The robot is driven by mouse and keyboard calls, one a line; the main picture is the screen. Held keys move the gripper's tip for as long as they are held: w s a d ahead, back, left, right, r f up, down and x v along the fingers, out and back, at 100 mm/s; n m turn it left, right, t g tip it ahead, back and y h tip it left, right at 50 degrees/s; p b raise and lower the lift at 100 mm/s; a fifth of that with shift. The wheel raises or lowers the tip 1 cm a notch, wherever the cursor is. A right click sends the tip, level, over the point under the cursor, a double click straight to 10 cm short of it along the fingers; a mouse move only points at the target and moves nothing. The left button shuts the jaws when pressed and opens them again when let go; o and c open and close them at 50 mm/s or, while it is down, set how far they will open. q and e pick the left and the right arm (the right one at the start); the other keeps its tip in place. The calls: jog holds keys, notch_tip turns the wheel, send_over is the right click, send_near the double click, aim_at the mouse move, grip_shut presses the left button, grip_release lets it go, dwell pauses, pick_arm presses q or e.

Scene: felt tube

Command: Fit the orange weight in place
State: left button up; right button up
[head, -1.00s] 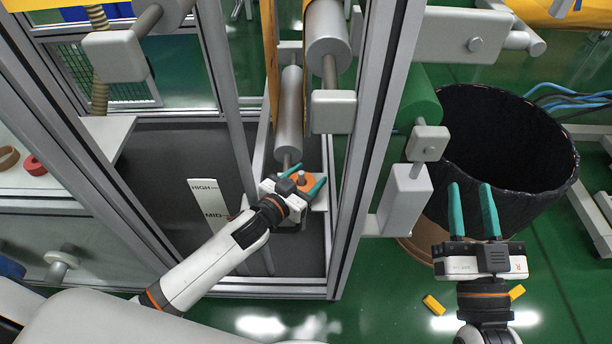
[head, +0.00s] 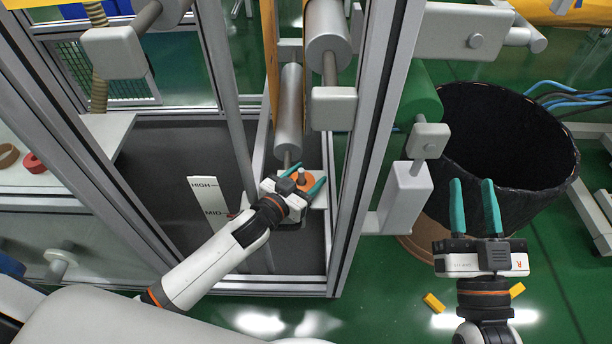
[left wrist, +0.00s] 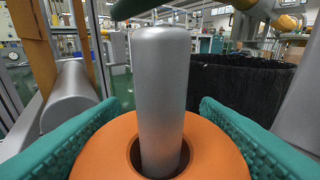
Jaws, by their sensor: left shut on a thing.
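The orange weight (head: 307,180) is a thick ring with a round hole. My left gripper (head: 304,184) is shut on it, with one teal finger on each side. In the left wrist view the orange weight (left wrist: 100,157) fills the bottom of the picture. An upright grey metal post (left wrist: 162,95) stands up through its hole, with a dark gap around it. The ring is around the post; its underside is hidden, so I cannot tell what it rests on. My right gripper (head: 474,208) is open and empty, in front of the black bin.
A grey roller (head: 289,112) hangs just behind the weight. A metal frame upright (head: 368,150) stands close on the right. A white HIGH/MID scale (head: 208,205) is left of the weight. The large black bin (head: 500,135) stands at right. A red ring (head: 33,163) lies on the left shelf.

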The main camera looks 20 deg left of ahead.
jog(key=shift+w+f+h, duration=0.1)
jog(key=shift+f+h, duration=0.1)
jog(key=shift+h, duration=0.1)
pick_arm(q)
jog(key=o, duration=1.4)
jog(key=shift+f, duration=0.15)
jog(key=shift+s, duration=0.1)
jog(key=shift+s+a, duration=0.1)
jog(key=shift+s, duration=0.05)
jog(key=p+v, duration=0.3)
jog(key=v, duration=0.3)
jog(key=p+v, duration=0.2)
jog(key=v, duration=0.3)
jog(key=shift+s, duration=0.25)
pick_arm(e)
jog(key=s+d+f+g+h, duration=0.2)
jog(key=s+f+g, duration=0.2)
jog(key=f+g, duration=0.3)
jog(key=s+d+f+g+h, duration=0.2)
jog(key=s+d+f+g, duration=0.1)
jog(key=f+g, duration=0.4)
notch_tip(320, 180, down, 3)
jog(key=shift+s+r+m, duration=0.1)
jog(key=shift+s+m, duration=0.2)
jog(key=shift+s, duration=0.55)
